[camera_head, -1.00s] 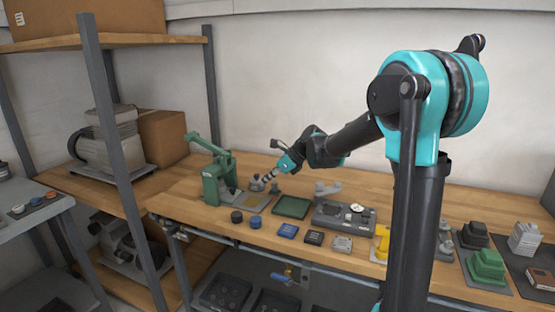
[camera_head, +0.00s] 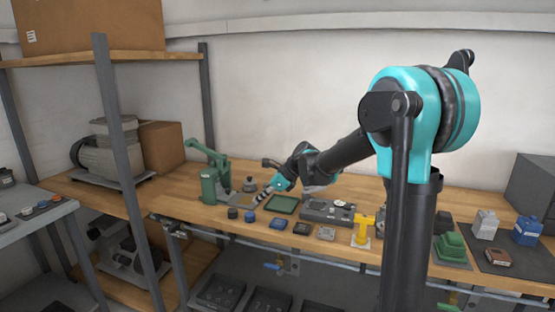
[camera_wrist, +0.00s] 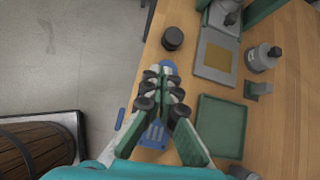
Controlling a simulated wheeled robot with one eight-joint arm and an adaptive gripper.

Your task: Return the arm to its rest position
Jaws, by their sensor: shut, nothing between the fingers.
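My arm reaches from the right over the wooden workbench (camera_head: 180,190). My gripper (camera_head: 262,196) is low over the bench, left of the green tray (camera_head: 281,205) and right of the green press (camera_head: 213,178). In the wrist view my gripper (camera_wrist: 165,82) has its fingers drawn together, with nothing held. A blue round piece (camera_wrist: 170,68) shows behind the fingertips, and a blue square piece (camera_wrist: 153,137) is partly hidden below them. The gap between fingertips and bench is hard to judge.
A black round piece (camera_wrist: 172,38), a plate with a yellow square (camera_wrist: 207,74) and a grey metal part (camera_wrist: 262,58) are near my gripper. A yellow stand (camera_head: 362,231) and green block (camera_head: 450,246) stand further right. A shelf post (camera_head: 120,150) rises at left.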

